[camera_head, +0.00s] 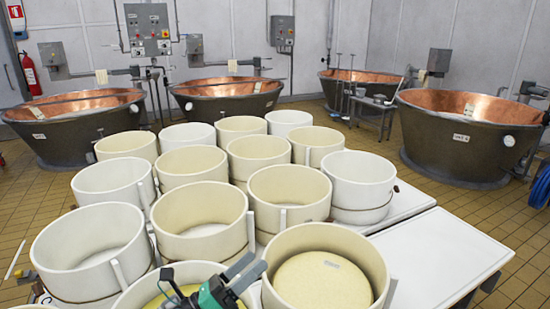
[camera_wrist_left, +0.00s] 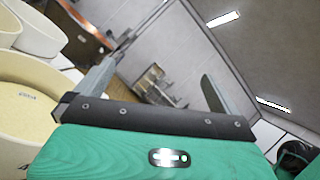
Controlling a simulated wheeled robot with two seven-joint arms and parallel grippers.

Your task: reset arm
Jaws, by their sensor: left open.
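My left gripper (camera_head: 212,283) is at the bottom edge of the head view, low over the front vats, with its green body partly cut off by the frame. In the left wrist view the two fingers of this gripper (camera_wrist_left: 157,85) stand wide apart with nothing between them. It is tilted, and the far wall and floor show beyond the fingers. My right gripper is in neither view.
Several cream and white round moulds (camera_head: 198,207) crowd a white table (camera_head: 440,255), whose right part is bare. One front mould holds a cream disc (camera_head: 322,282). Large copper vats (camera_head: 465,135) stand behind on the tiled floor. A fire extinguisher (camera_head: 31,75) hangs at left.

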